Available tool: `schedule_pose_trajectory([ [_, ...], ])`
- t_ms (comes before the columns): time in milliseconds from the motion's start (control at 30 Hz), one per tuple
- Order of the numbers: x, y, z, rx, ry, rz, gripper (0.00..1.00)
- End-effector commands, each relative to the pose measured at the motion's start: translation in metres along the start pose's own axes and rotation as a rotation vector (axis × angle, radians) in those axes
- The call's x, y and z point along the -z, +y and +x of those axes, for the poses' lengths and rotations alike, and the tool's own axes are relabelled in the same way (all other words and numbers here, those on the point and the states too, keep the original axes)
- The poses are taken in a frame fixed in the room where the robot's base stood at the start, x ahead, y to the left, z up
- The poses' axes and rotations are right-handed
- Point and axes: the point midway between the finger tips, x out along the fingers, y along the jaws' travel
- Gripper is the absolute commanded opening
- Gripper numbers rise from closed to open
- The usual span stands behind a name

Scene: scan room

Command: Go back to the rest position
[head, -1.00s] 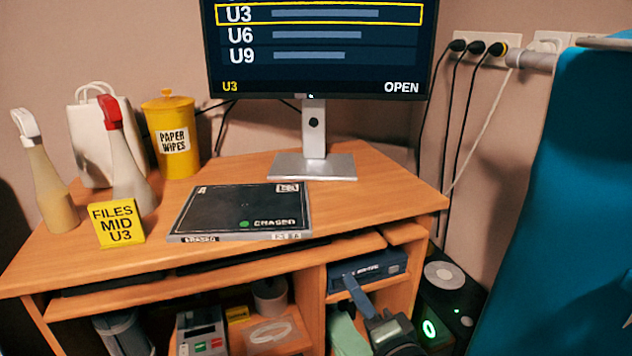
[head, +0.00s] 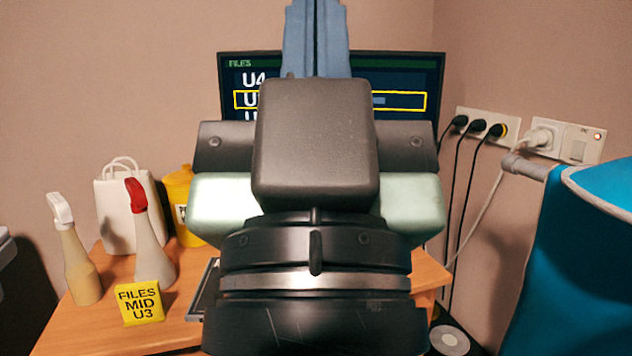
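My gripper (head: 316,35) is raised upright, close in front of the head camera, in the middle of the picture. Its two blue fingers point up and lie side by side with only a thin dark line between them, so it looks shut. Nothing shows between the fingers; their tips reach the top edge of the picture. The dark wrist and pale green hand body hide much of the monitor and the desk.
A monitor (head: 432,75) stands behind my gripper on the wooden desk (head: 190,325). Two spray bottles, a white bag (head: 113,215), a yellow wipes tub (head: 176,190) and a yellow sign (head: 140,302) stand left. A dark-framed panel is mostly hidden. Sockets with cables and a blue-covered object (head: 570,260) are right.

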Motion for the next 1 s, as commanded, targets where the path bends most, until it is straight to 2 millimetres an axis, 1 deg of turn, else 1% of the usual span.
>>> schedule_pose_trajectory([
  [33, 0.023, 0.0, 0.025, 0.0, -0.001, 0.001, 0.0],
  [600, 0.142, 0.0, 0.152, 0.002, -0.003, 0.002, 0.0],
  [700, 0.16, 0.0, 0.171, 0.002, -0.003, 0.003, 0.0],
  [800, 0.172, 0.0, 0.184, 0.002, -0.003, 0.003, 0.0],
  [900, 0.179, 0.0, 0.191, 0.002, -0.003, 0.003, 0.0],
  [1000, 0.181, 0.0, 0.194, 0.002, -0.003, 0.003, 0.0],
])
